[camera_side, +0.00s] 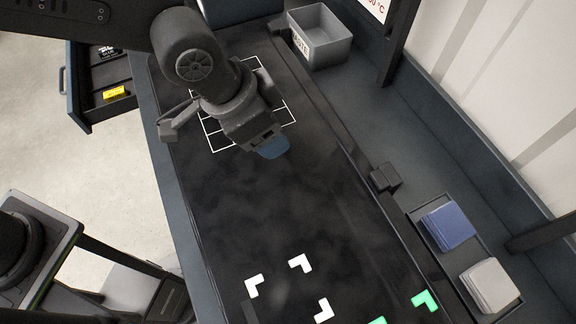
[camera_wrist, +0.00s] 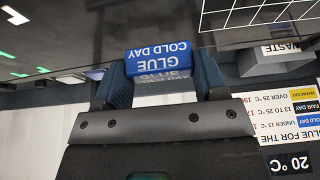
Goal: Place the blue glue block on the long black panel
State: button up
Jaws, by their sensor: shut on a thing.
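The blue glue block (camera_wrist: 158,56), labelled "GLUE COLD DAY", shows upside down in the wrist view between the two dark blue fingers. My gripper (camera_wrist: 163,82) is shut on it. In the side view my gripper (camera_side: 268,146) is near the white grid's lower right, over the long black panel (camera_side: 250,205). A dull blue shape shows at its tip there; I cannot tell finger from block. The arm hides part of the grid. I cannot tell whether the block touches the panel.
A white grid (camera_side: 218,137) marks the panel's upper part. White corner marks (camera_side: 301,263) and green corner marks (camera_side: 425,301) lie lower. A grey waste bin (camera_side: 322,52) stands at the top. Blue pads (camera_side: 449,226) and white pads (camera_side: 489,285) lie at right. The panel's middle is clear.

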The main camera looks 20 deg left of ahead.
send_over(295, 175)
jog(key=s+a, duration=0.1)
notch_tip(295, 175, down, 3)
jog(key=shift+r, duration=0.1)
jog(key=shift+f, duration=1.95)
jog(key=shift+f, duration=0.2)
jog(key=o, duration=0.9)
jog(key=shift+o, duration=0.2)
jog(key=v, duration=1.2)
jog(key=shift+r, duration=0.2)
